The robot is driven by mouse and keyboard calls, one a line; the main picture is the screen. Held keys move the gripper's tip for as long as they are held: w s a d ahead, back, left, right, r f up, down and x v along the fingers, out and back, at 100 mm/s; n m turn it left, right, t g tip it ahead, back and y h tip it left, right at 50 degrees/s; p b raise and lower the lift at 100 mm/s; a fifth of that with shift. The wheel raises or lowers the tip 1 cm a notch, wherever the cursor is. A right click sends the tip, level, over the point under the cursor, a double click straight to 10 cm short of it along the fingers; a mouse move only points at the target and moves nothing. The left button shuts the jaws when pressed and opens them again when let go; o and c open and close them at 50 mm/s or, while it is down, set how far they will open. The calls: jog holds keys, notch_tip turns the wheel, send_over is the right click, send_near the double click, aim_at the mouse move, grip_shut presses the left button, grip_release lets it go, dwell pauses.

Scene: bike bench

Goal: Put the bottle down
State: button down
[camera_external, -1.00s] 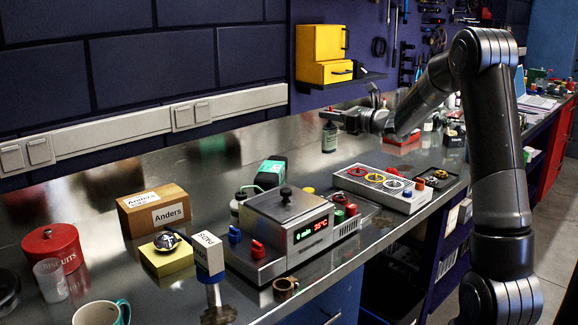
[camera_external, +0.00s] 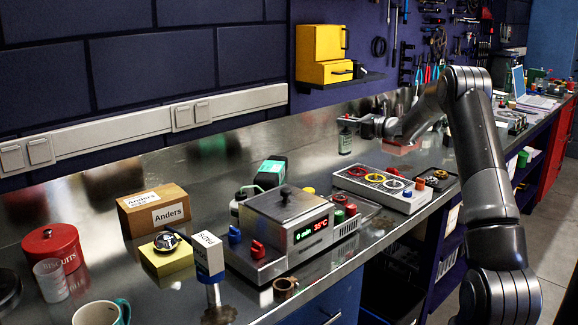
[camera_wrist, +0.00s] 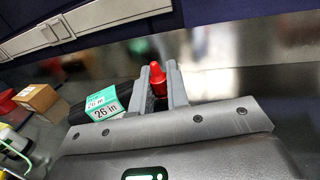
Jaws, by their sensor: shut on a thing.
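The bottle (camera_external: 345,142) is small and dark with a pale label. It hangs upright below my gripper (camera_external: 352,121) in the external view, at the back of the bench beyond the long grey panel. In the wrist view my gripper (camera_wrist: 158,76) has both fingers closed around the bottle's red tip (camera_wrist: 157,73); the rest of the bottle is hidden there. I cannot tell whether its base touches the bench.
The steel bench (camera_external: 215,165) is bare around the bottle. The yellow cabinet's shelf (camera_external: 345,83) is above.

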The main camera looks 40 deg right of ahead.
notch_tip(320, 180, down, 6)
jog(key=w+a, duration=0.1)
jog(key=w, duration=0.1)
jog(key=shift+w+a+r, duration=0.15)
jog(key=shift+w+a, duration=0.1)
jog(key=shift+a, duration=0.05)
jog(key=c, duration=1.4)
grip_release()
